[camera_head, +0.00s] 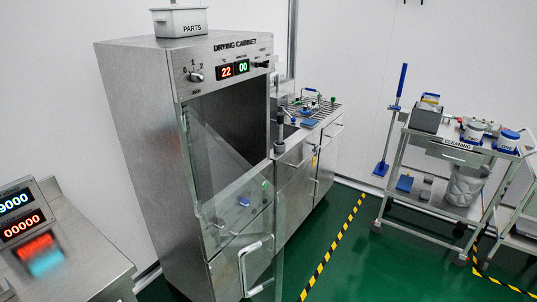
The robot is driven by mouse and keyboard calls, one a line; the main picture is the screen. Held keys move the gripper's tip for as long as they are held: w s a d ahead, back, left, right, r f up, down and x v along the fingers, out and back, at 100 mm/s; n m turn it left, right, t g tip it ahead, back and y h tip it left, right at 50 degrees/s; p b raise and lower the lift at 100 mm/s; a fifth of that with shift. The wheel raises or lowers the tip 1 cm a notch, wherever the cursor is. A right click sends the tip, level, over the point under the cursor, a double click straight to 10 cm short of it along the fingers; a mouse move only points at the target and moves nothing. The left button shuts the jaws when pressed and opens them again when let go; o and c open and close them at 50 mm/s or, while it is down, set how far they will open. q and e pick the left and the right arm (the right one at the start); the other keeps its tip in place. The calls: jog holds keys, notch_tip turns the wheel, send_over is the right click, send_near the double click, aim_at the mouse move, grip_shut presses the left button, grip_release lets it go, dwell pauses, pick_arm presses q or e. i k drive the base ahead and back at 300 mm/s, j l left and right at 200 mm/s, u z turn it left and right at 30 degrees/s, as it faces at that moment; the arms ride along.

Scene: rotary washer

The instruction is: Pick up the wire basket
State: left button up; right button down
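The drying cabinet (138,130) stands left of centre. Its glass door (262,225) appears swung open towards me, with a pale handle at its lower end. The cabinet's inside is dark, and I see no basket in it. Neither of my grippers is in view.
A white PARTS bin (180,24) sits on the cabinet. A steel bench with red displays (37,225) is at lower left. A cleaning trolley (440,150) and blue-handled mop (392,125) stand right. Green floor (370,250) is clear beside yellow-black tape.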

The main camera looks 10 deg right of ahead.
aim_at(308, 89)
jog(key=i+l, duration=0.1)
jog(key=l, duration=0.7)
jog(key=i+l+u, duration=0.1)
jog(key=l, duration=0.75)
